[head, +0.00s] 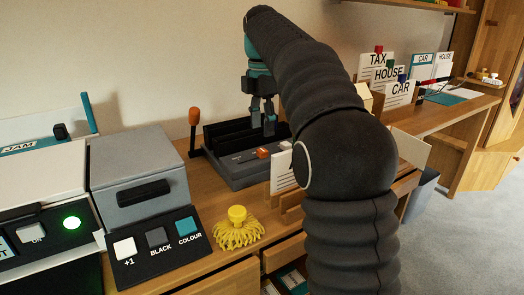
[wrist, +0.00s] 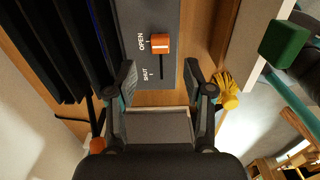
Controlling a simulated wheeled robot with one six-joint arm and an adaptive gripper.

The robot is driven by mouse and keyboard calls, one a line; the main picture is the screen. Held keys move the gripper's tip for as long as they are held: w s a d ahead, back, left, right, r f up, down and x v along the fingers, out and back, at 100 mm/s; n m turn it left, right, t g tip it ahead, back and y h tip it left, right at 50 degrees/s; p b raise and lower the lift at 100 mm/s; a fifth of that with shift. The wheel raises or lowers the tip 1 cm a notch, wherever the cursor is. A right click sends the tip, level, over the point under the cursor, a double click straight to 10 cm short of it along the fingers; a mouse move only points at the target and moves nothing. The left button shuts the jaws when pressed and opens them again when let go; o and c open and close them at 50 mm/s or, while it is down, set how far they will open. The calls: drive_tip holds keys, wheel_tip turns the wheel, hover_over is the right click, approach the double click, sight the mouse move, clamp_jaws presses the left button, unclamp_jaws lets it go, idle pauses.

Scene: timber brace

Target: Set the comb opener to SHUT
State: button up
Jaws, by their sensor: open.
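The comb opener (head: 240,172) is a grey machine with black upright plates on the wooden desk; it also shows in the wrist view (wrist: 170,15). Its orange slider knob (wrist: 160,43) sits at the OPEN end of a dark slot, and the slot runs from it toward the SHUT mark. The knob also shows in the head view (head: 262,153). My gripper (head: 263,122) is open and empty above the machine, pointing down. In the wrist view its fingertips (wrist: 160,70) stand apart on either side of the slot, with the knob ahead of them and not between them.
An orange-tipped lever (head: 194,117) stands at the machine's left. A grey box (head: 135,170), a button panel (head: 155,245) and a yellow tasselled object (head: 238,228) are nearer. Card holders (head: 285,172) stand close to the machine's right.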

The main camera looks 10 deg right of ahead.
sight(262, 150)
wheel_tip(262, 150, down, 6)
drive_tip(key=shift+f+b, duration=0.25)
drive_tip(key=shift+b, duration=0.4)
clamp_jaws()
